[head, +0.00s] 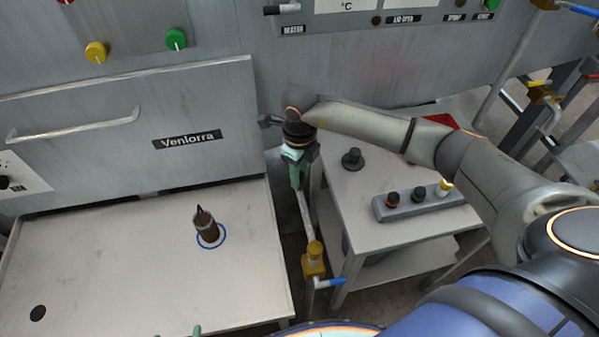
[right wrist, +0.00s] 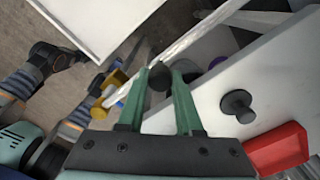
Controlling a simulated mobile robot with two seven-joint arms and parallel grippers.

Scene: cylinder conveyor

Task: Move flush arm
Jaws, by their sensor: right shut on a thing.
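The flush arm appears to be the thin pale bar (head: 306,215) in the gap between the left bench and the side table. My right gripper (head: 296,180) reaches down at its upper end. In the right wrist view, my right gripper (right wrist: 160,75) is shut on a dark round knob (right wrist: 159,80) that sits between its green fingertips. The pale bar (right wrist: 195,38) runs close behind the knob; how they join is hidden. Of my left gripper (head: 177,333), only two separate green tips show at the bottom edge of the head view.
A brass valve with a blue handle (head: 313,257) stands in the gap. The left bench (head: 130,260) holds a dark bottle (head: 206,226) on a blue ring. The side table (head: 355,200) carries a black knob (head: 352,159) and a button box (head: 418,200). The Venlorra cabinet (head: 100,130) stands behind.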

